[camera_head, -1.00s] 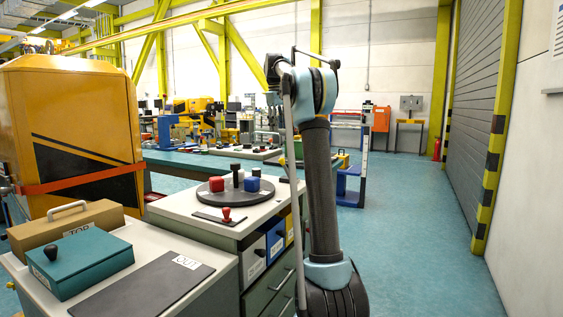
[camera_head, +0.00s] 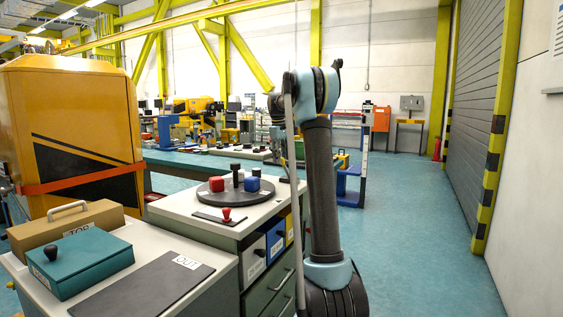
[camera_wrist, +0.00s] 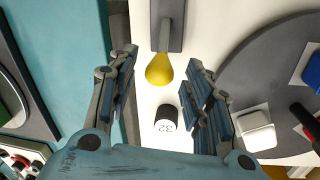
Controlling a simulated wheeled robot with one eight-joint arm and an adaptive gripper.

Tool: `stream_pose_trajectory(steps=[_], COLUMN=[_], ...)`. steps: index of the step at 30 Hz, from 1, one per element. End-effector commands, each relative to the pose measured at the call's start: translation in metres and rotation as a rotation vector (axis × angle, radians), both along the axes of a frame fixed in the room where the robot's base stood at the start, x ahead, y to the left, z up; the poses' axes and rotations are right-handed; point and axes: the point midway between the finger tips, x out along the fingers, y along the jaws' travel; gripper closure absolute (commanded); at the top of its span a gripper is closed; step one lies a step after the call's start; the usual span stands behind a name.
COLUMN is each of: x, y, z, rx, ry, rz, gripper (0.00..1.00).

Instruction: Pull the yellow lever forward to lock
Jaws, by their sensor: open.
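The yellow lever knob (camera_wrist: 159,70) is rounded and sits at the end of a grey rod in the upper middle of the wrist view. The rod runs up from the knob over a dark grey base plate (camera_wrist: 177,38). My gripper (camera_wrist: 160,62) is open, with one finger on each side of the knob in the picture. Gaps show between the knob and both fingers; whether they are level with it in depth I cannot tell. I cannot make out the lever or my gripper in the head view.
A black-and-white cylinder (camera_wrist: 166,118) stands just below the knob in the wrist view. A dark round disc (camera_wrist: 248,82) lies to the right, with a white block (camera_wrist: 255,130) near its edge. The head view shows a turntable (camera_head: 218,199) carrying red and blue blocks.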

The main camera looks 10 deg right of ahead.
Motion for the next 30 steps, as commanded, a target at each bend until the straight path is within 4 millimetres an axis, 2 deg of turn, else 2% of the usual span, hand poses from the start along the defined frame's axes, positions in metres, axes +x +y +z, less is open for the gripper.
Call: stream_pose_trajectory(steps=[5,13,14,18,20,23,30], x=[0.001,0.001,0.001,0.001,0.001,0.001,-0.001], y=[-0.001,-0.001,-0.001,-0.001,-0.001,-0.004,0.008], z=[-0.01,-0.011,-0.011,-0.011,-0.011,-0.011,-0.01], rx=[0.0,0.0,0.0,0.0,0.0,0.0,0.015], ry=[0.0,0.0,0.0,0.0,0.0,0.0,-0.01], rz=[0.0,0.0,0.0,0.0,0.0,-0.001,0.01], gripper=[0.54,0.54,0.56,0.88,1.0,1.0,1.0])
